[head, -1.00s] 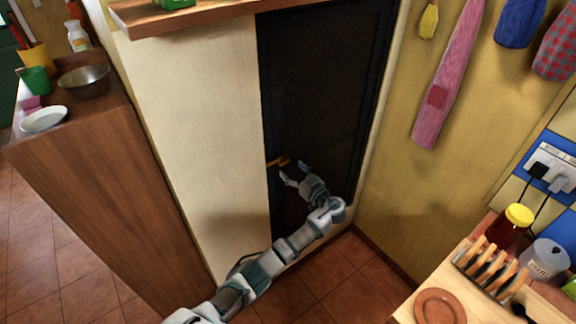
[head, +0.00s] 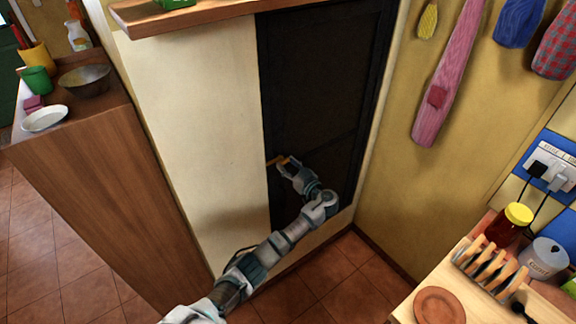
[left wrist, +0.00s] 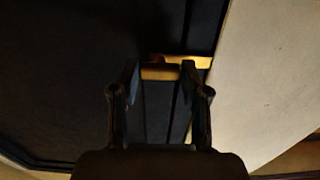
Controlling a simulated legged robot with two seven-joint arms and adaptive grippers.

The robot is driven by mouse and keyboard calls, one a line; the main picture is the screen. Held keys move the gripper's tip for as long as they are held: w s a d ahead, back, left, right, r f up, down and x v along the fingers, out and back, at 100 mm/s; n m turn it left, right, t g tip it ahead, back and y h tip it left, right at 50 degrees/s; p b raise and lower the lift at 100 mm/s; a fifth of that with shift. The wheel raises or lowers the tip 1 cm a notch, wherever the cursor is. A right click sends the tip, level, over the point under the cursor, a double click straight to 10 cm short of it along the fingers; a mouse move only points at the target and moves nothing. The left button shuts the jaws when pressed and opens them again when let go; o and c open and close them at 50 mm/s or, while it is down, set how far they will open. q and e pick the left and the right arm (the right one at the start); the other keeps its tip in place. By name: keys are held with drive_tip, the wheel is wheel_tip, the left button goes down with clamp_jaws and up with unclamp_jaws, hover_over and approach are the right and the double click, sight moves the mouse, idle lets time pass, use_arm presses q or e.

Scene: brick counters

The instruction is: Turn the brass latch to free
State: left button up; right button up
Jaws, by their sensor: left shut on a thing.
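The brass latch (head: 279,161) sits at the left edge of the dark door (head: 318,90), where the door meets the cream wall. In the left wrist view the latch (left wrist: 174,71) runs across the seam, from the dark panel to the pale wall. My left gripper (head: 286,166) is at the latch in the head view. In the left wrist view its two fingers (left wrist: 160,75) stand on either side of the latch's near part, shut on it. The fingers partly cover the latch in the head view. My right gripper is not in view.
A wooden cabinet (head: 95,185) with a bowl and plate on top stands at left. A wooden shelf (head: 190,14) juts out above. At right, a counter holds a toast rack (head: 490,268) and a jar (head: 508,226). Tiled floor is clear below the door.

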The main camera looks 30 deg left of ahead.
use_arm(q)
drive_tip(key=shift+m, duration=0.3)
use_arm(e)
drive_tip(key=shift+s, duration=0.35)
use_arm(q)
drive_tip(key=m, duration=0.3)
drive_tip(key=shift+r+m, duration=0.15)
drive_tip(key=shift+m, duration=0.75)
drive_tip(key=shift+m+p, duration=0.3)
drive_tip(key=shift+m, duration=0.1)
drive_tip(key=shift+r+m, duration=0.1)
drive_tip(key=shift+m, duration=0.4)
drive_tip(key=m+p, duration=0.1)
drive_tip(key=m, duration=0.1)
drive_tip(key=shift+m, duration=0.3)
drive_tip(key=m+p, duration=0.3)
drive_tip(key=m, duration=0.3)
drive_tip(key=shift+m, duration=0.3)
drive_tip(key=shift+m+p, duration=0.35)
drive_tip(key=shift+m, duration=0.55)
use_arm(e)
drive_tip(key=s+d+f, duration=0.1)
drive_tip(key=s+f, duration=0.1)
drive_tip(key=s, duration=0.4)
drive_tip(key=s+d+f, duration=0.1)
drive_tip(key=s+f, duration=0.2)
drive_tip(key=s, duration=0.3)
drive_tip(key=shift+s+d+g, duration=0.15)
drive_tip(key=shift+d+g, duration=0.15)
